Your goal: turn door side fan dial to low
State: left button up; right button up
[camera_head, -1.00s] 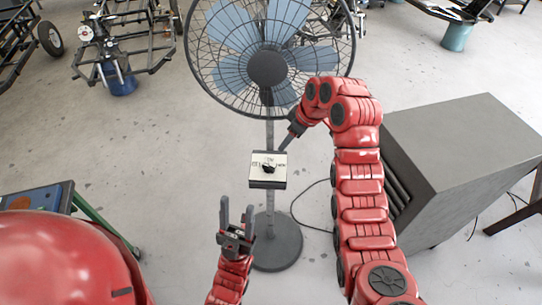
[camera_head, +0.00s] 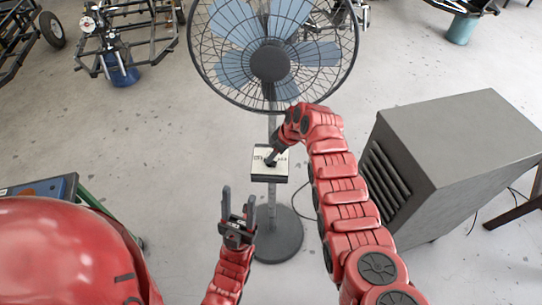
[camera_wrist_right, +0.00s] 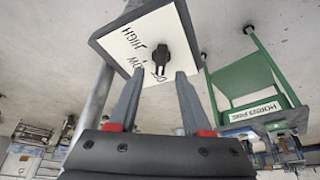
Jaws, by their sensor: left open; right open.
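The fan (camera_head: 270,62) stands ahead, with a control box (camera_head: 259,171) on its pole. In the right wrist view the box's white face (camera_wrist_right: 178,22) carries a black dial knob (camera_wrist_right: 162,56). I cannot tell which label the knob points at. My right gripper (camera_wrist_right: 158,76) is open, its fingertips just short of the knob, one to each side of it. In the head view this gripper (camera_head: 272,157) covers the knob. My left gripper (camera_head: 239,193) is open and empty, lower and left of the box.
A grey louvred cabinet (camera_head: 455,150) stands right of my right arm. The fan's round base (camera_head: 280,238) is on the floor below the box. A green stand (camera_wrist_right: 245,80) with a printed label shows in the wrist view.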

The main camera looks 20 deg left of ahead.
jog(key=shift+s+a+f, duration=0.1)
jog(key=shift+f, duration=0.25)
jog(key=b+x, duration=0.2)
jog(key=b, duration=0.1)
jog(key=shift+f, duration=0.2)
jog(key=shift+a+f+b, duration=0.25)
jog(key=shift+f+b, duration=0.1)
jog(key=shift+b, duration=0.2)
jog(key=shift+c, duration=0.3)
grip_shut()
